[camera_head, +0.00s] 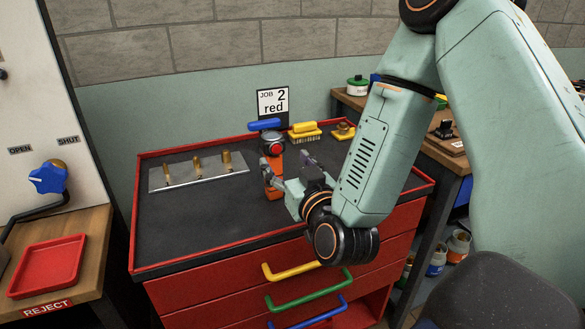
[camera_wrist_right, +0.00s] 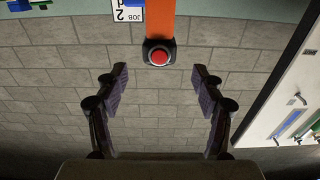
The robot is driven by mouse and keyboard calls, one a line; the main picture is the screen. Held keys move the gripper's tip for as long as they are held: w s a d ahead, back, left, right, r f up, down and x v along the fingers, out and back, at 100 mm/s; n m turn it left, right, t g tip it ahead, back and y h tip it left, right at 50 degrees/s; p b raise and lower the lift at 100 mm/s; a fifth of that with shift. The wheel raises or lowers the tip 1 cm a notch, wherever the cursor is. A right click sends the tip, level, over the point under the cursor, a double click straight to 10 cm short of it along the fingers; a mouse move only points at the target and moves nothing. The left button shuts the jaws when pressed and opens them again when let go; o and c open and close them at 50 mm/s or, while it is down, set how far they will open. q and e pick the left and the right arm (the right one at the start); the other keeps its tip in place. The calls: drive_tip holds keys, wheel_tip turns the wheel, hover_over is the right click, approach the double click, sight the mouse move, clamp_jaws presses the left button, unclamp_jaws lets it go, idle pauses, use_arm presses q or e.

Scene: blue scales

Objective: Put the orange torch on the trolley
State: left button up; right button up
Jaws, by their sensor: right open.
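The orange torch (camera_head: 274,165) stands upright on the dark top of the red trolley (camera_head: 185,226). Its black head with a red lens faces up. My right gripper (camera_head: 287,169) is open just to the right of the torch and partly covers it. In the right wrist view the torch (camera_wrist_right: 161,22) shows at the top centre, between the lines of the two spread fingers, with nothing held. I cannot tell whether a finger touches it. My left gripper is not in view.
A metal plate with brass pieces (camera_head: 199,174) lies left on the trolley. A blue-handled item (camera_head: 265,124), a yellow brush (camera_head: 305,131) and a job sign (camera_head: 273,103) are behind the torch. A red reject tray (camera_head: 48,266) sits on a left bench. The trolley's front-left top is clear.

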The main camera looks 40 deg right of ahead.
drive_tip(key=s+a+f+g+y, duration=0.1)
drive_tip(key=s+a+f+g, duration=0.1)
drive_tip(key=f, duration=0.4)
drive_tip(key=s+a+f+n+g+y+p, duration=0.1)
drive_tip(key=s+a+f+g, duration=0.1)
drive_tip(key=s+f, duration=0.2)
drive_tip(key=s+a+f+n+g+y, duration=0.1)
drive_tip(key=s+a+f+g, duration=0.1)
drive_tip(key=f, duration=0.6)
drive_tip(key=shift+s+a+g+y+p, duration=0.2)
drive_tip(key=shift+s+g, duration=0.1)
drive_tip(key=shift+s, duration=0.15)
drive_tip(key=shift+s+a+g+y+p, duration=0.2)
drive_tip(key=shift+s+g, duration=0.1)
drive_tip(key=shift+s, duration=0.15)
drive_tip(key=s+a+f+g, duration=0.1)
drive_tip(key=s+f+g, duration=0.4)
drive_tip(key=s, duration=0.5)
drive_tip(key=s+a+f+g, duration=0.2)
drive_tip(key=s+f+g, duration=0.3)
drive_tip(key=s+f, duration=0.3)
drive_tip(key=s, duration=0.3)
drive_tip(key=shift+s+a+y, duration=0.15)
drive_tip(key=shift+s+y, duration=0.05)
drive_tip(key=shift+y, duration=0.1)
drive_tip(key=shift+c, duration=0.3)
